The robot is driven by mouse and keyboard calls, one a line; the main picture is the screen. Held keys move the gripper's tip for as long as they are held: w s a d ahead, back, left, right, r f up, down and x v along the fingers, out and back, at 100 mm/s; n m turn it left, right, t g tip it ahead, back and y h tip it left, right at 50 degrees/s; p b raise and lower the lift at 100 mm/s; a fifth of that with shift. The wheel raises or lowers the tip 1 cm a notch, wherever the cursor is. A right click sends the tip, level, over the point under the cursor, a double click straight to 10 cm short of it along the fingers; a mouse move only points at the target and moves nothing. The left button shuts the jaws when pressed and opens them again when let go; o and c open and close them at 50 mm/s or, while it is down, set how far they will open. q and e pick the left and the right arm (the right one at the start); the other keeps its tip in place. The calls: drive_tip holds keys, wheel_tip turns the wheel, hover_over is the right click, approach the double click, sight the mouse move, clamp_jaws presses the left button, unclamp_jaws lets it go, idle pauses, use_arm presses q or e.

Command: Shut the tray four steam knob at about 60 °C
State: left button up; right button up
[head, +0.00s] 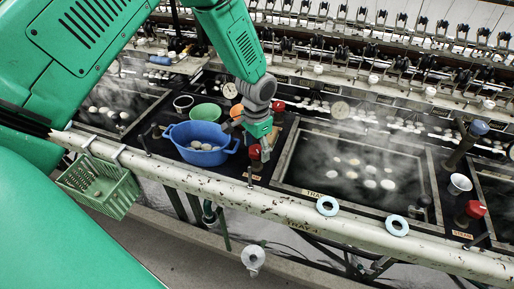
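A dark, steaming basin (283,178) with pale cocoons floating in it sits in the middle of the bench. Another red steam knob (475,209) stands at the basin's right front. A round dial (340,110) sits behind the basin, its reading too small to tell. My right gripper is out of view.
Two light-blue rings (327,206) (397,226) lie on the front rail (230,196). A green basket (112,198) hangs from the rail.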

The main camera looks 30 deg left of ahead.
sight(256, 148)
use_arm(q)
wheel_tip(256, 148, up, 12)
idle(0.6)
drive_tip(key=shift+f, duration=0.15)
idle(6.7)
